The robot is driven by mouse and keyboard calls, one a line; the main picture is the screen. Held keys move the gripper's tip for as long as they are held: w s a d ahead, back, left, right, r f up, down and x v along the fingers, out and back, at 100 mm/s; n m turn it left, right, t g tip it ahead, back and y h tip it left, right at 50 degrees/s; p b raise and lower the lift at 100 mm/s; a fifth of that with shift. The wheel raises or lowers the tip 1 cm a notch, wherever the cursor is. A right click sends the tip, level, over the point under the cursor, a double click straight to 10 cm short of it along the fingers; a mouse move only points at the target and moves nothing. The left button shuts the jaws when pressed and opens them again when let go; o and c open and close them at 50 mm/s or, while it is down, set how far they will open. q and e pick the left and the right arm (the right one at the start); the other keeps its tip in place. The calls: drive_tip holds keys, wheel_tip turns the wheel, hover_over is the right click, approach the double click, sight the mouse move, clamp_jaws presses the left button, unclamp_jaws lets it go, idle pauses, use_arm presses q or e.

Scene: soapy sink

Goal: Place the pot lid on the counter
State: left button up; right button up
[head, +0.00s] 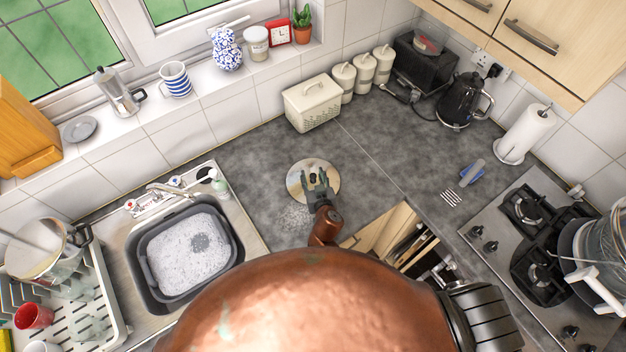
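The pot lid (297,184) is a round, pale, shiny disc. It appears to lie flat on the grey counter (370,205), right of the sink. My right gripper (318,174) is over the lid's middle and hides part of it. Its two dark fingers point away from me and stand apart, with a gap between them. I cannot tell whether the fingers touch the lid or its knob. My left gripper is not in view.
The soapy sink tub (188,252) is left of the lid, with a dish rack (118,320) further left. A cream bread bin (313,103) stands behind. A blue-grey brush (472,173) and a gas hob (515,235) are at the right. The counter around the lid is mostly clear.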

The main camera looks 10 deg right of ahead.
drive_tip(key=shift+c, duration=0.5)
clamp_jaws()
drive_tip(key=shift+r, duration=0.1)
